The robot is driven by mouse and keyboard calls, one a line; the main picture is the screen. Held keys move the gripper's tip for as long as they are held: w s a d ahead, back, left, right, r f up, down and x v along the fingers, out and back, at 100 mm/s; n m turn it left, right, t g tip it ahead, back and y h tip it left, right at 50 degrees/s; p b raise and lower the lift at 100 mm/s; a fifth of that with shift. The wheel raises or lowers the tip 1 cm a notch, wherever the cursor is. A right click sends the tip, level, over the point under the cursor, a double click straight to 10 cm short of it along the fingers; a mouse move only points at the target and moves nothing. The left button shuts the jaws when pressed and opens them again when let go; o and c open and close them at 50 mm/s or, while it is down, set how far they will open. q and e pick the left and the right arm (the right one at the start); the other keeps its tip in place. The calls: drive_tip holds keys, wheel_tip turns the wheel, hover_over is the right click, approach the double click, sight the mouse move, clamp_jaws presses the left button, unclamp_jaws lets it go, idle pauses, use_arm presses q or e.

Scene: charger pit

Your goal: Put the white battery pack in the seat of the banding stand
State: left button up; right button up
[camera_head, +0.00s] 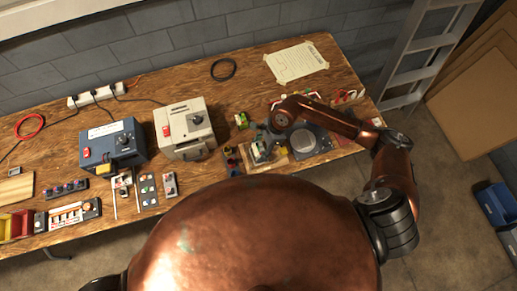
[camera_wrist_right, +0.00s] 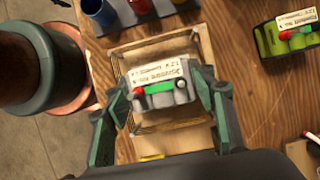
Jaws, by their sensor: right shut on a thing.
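My right gripper (camera_wrist_right: 166,96) is shut on the white battery pack (camera_wrist_right: 163,84), its fingers on two opposite sides. The pack has pale cells, a white printed label, a green strip and a red and a white end knob. In the right wrist view it is over a square pale wooden frame (camera_wrist_right: 122,48), which I take to be the banding stand. I cannot tell whether the pack touches it. In the head view, my right gripper (camera_head: 262,150) is small and partly covers the pack and the stand.
A green-yellow battery pack (camera_wrist_right: 292,36) stands behind the stand. A dark holder with blue and red cups (camera_wrist_right: 98,10) is beside it. A grey round plate (camera_head: 304,141) is to the right. Cream (camera_head: 187,132) and blue (camera_head: 112,147) boxes stand further left on the bench.

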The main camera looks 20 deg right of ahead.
drive_tip(key=shift+f+b, duration=1.1)
drive_tip(key=shift+f, duration=0.15)
idle(0.6)
drive_tip(key=o, duration=1.6)
drive_tip(key=shift+r, duration=0.1)
drive_tip(key=shift+r+p, duration=1.8)
drive_tip(key=shift+r, duration=1.6)
